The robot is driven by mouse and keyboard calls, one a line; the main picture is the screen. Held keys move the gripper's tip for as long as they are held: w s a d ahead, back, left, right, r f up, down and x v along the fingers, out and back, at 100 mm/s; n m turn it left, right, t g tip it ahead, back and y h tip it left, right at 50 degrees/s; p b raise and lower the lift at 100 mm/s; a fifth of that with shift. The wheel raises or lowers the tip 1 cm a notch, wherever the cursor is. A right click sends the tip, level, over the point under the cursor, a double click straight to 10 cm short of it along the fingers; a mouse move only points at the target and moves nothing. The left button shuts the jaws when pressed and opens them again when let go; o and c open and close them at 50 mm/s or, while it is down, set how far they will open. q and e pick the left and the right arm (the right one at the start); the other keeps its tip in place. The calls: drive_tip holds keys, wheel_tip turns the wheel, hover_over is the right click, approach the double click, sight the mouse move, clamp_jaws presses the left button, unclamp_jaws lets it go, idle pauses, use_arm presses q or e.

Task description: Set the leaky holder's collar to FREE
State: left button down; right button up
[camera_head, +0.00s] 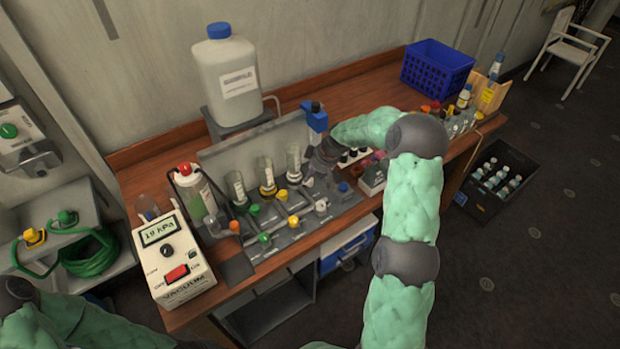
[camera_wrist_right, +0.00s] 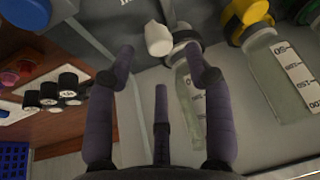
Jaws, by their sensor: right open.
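Several clear glass holders stand in a row on the grey station (camera_head: 300,228). One holder (camera_head: 267,172) has a yellow collar (camera_head: 267,190); another (camera_head: 293,160) stands to its right. I cannot tell which one leaks, and no FREE mark is readable. My right gripper (camera_head: 326,152) is over the right end of the row and hides what is below it. In the wrist view its fingers (camera_wrist_right: 160,68) are spread and empty; a clear tube (camera_wrist_right: 189,110) with a dark collar lies behind one finger, by a white knob (camera_wrist_right: 158,39). A yellow-collared tube (camera_wrist_right: 280,75) is farther right. My left gripper is out of view.
A vacuum box (camera_head: 172,262) reading about 19 kPa stands front left. A large white jug (camera_head: 226,78) stands behind the station. A blue basket (camera_head: 437,67) and small bottles are at the right.

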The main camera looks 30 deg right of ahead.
sight(311, 179)
drive_tip(key=shift+x, duration=2.25)
